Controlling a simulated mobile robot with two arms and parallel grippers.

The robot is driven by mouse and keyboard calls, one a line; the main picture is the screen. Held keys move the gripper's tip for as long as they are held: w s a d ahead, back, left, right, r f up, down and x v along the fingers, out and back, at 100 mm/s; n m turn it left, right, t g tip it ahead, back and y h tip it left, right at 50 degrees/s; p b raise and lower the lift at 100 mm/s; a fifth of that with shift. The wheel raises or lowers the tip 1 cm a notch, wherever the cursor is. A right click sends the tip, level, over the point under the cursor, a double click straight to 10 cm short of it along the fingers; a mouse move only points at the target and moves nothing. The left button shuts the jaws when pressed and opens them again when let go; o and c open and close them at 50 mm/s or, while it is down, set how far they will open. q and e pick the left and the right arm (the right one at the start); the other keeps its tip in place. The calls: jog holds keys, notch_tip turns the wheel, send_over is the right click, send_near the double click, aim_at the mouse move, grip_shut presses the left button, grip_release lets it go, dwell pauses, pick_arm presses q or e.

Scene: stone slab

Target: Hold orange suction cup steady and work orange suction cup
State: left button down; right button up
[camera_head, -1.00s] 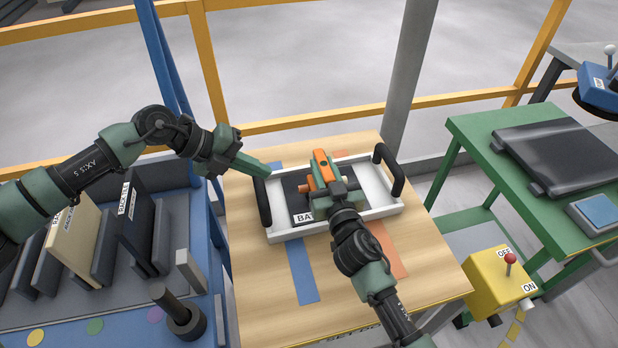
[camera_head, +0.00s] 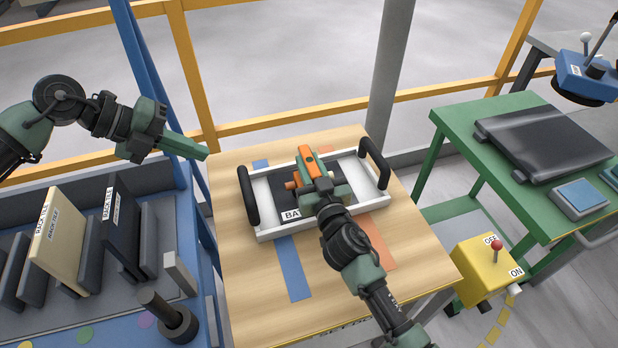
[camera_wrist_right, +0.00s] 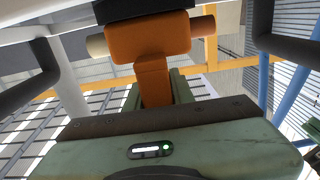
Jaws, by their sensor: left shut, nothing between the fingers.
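The orange suction cup (camera_head: 312,164) stands over a black slab (camera_head: 278,195) in a white tray with two black handles. My right gripper (camera_head: 326,184) reaches in from the front and is shut on the suction cup. In the right wrist view the orange suction cup (camera_wrist_right: 155,42) has its narrow stem between the green fingers, with cylindrical ends at both sides. My left gripper (camera_head: 202,152) is shut and empty, in the air left of the tray and apart from it. The cup's underside is hidden.
The white tray (camera_head: 270,233) rests on a wooden table (camera_head: 235,290) with blue and orange strips. A rack (camera_head: 180,275) with upright slabs stands left. A yellow switch box (camera_head: 480,272) and a green table (camera_head: 450,122) are right. Yellow rails (camera_head: 270,125) run behind.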

jog(key=o, duration=0.5)
jog(key=v, duration=1.2)
